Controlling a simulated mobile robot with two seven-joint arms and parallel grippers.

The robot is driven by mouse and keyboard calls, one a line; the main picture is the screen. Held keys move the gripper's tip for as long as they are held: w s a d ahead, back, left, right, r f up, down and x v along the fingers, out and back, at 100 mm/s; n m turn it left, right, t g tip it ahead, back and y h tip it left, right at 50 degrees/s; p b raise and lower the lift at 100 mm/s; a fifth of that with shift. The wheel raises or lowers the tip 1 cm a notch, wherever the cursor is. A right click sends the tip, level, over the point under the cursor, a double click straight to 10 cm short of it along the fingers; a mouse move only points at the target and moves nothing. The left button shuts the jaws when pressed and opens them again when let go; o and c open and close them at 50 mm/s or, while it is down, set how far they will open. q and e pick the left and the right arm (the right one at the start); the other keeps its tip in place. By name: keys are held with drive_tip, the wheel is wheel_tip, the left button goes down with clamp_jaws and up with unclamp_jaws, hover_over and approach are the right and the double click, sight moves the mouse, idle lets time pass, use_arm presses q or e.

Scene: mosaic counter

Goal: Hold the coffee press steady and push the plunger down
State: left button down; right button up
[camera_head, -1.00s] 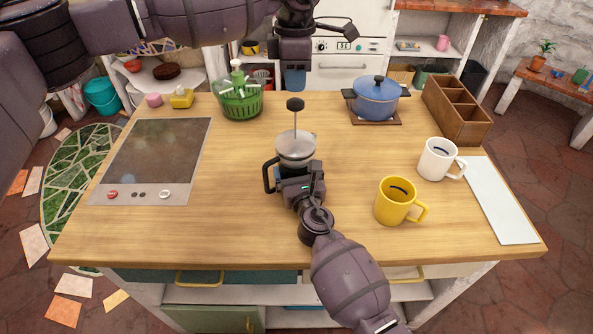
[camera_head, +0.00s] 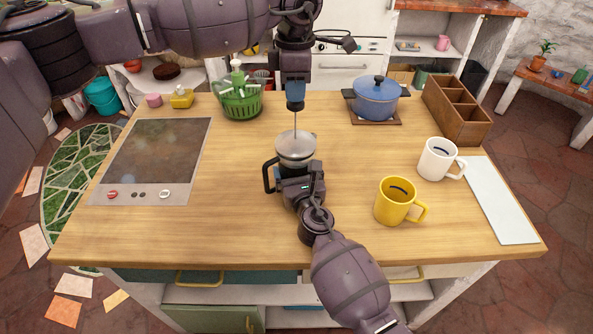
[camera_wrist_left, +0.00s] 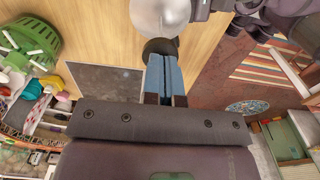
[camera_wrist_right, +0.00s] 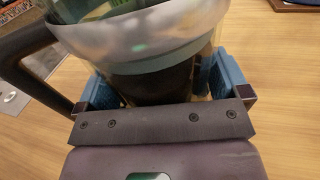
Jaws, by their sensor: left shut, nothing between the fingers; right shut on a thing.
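The coffee press (camera_head: 295,147) stands upright on the wooden counter, its dark handle (camera_head: 268,177) to the left and its thin plunger rod (camera_head: 296,122) raised high above the lid. My right gripper (camera_head: 298,180) is shut around the press body from the near side; the right wrist view shows its blue fingers on both sides of the glass (camera_wrist_right: 150,85). My left gripper (camera_head: 295,95) is shut and empty, pointing down directly over the dark plunger knob (camera_head: 295,106). In the left wrist view its fingertips (camera_wrist_left: 160,58) are at the knob (camera_wrist_left: 160,46), touching or nearly so.
A yellow mug (camera_head: 394,202) and a white mug (camera_head: 436,160) stand to the right. A blue pot (camera_head: 377,100), a wooden organizer (camera_head: 457,112) and a green basket (camera_head: 241,103) stand at the back. A cooktop (camera_head: 155,160) lies left. The counter around the press is clear.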

sight(296, 138)
use_arm(q)
drive_tip(key=shift+f, duration=3.75)
drive_tip(key=shift+r, duration=3.05)
use_arm(e)
drive_tip(key=o, duration=1.2)
drive_tip(key=shift+s, duration=0.1)
drive_tip(key=v, duration=1.1)
drive_tip(key=shift+s+d, duration=0.15)
drive_tip(key=shift+s, duration=0.25)
